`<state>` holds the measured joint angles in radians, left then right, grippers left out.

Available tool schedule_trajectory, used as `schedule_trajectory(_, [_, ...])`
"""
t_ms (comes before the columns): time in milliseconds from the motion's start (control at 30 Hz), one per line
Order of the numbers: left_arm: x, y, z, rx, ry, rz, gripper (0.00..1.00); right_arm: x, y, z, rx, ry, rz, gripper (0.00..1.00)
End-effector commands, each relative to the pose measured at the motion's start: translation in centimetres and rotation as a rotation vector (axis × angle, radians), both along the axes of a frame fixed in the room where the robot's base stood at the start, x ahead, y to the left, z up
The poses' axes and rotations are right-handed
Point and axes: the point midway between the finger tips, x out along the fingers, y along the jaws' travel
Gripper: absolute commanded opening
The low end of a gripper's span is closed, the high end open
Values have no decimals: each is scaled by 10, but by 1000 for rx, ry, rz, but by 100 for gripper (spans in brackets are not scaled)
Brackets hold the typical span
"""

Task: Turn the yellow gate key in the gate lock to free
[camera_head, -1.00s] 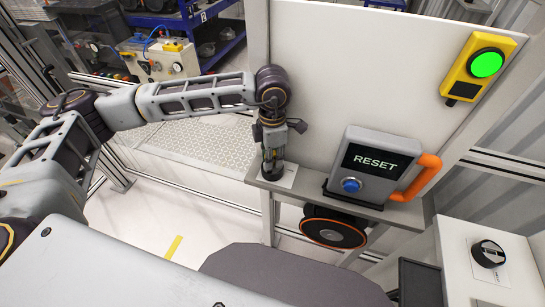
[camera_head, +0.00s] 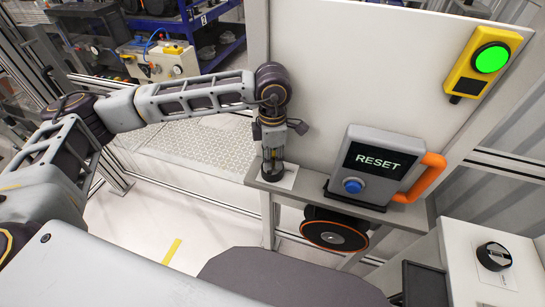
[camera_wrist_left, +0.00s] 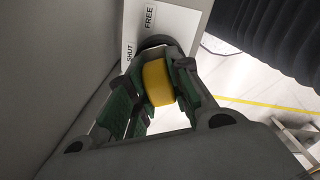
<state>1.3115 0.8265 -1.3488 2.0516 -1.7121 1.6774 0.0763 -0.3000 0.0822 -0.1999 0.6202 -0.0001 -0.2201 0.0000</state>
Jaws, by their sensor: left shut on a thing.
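My left gripper (camera_head: 272,163) points down at the left end of the grey shelf, over a small white plate (camera_head: 290,177). In the left wrist view, the yellow gate key (camera_wrist_left: 158,82) sits between the green-padded fingers of this gripper (camera_wrist_left: 160,88), which is shut on it. Behind the key is a dark round part of the gate lock (camera_wrist_left: 155,42). The white label plate (camera_wrist_left: 172,22) reads FREE and SHUT. The fingers hide part of the key, and I cannot tell which word it points to. My right gripper is not in view.
A grey RESET box (camera_head: 376,165) with a blue button and an orange handle stands right of the gripper on the shelf (camera_head: 335,203). A black and orange disc (camera_head: 335,232) is below. A green-lit yellow box (camera_head: 483,62) is on the upright panel. A white cabinet with a black knob (camera_head: 494,256) is at right.

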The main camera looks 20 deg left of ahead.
Motion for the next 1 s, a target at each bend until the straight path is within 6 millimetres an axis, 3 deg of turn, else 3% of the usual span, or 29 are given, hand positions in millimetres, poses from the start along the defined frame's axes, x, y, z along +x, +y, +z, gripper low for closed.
schedule_trajectory(633, [0, 0, 0, 0, 0, -87, 0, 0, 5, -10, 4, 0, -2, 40])
schedule_trajectory(667, [0, 0, 0, 0, 0, -86, 22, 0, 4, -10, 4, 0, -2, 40])
schedule_trajectory(800, [0, 0, 0, 0, 0, -86, 40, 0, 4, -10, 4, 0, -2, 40])
schedule_trajectory(867, [0, 0, 0, 0, 0, -86, 46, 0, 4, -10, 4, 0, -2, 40])
schedule_trajectory(1000, [0, 0, 0, 0, 0, -86, 46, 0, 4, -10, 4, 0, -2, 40])
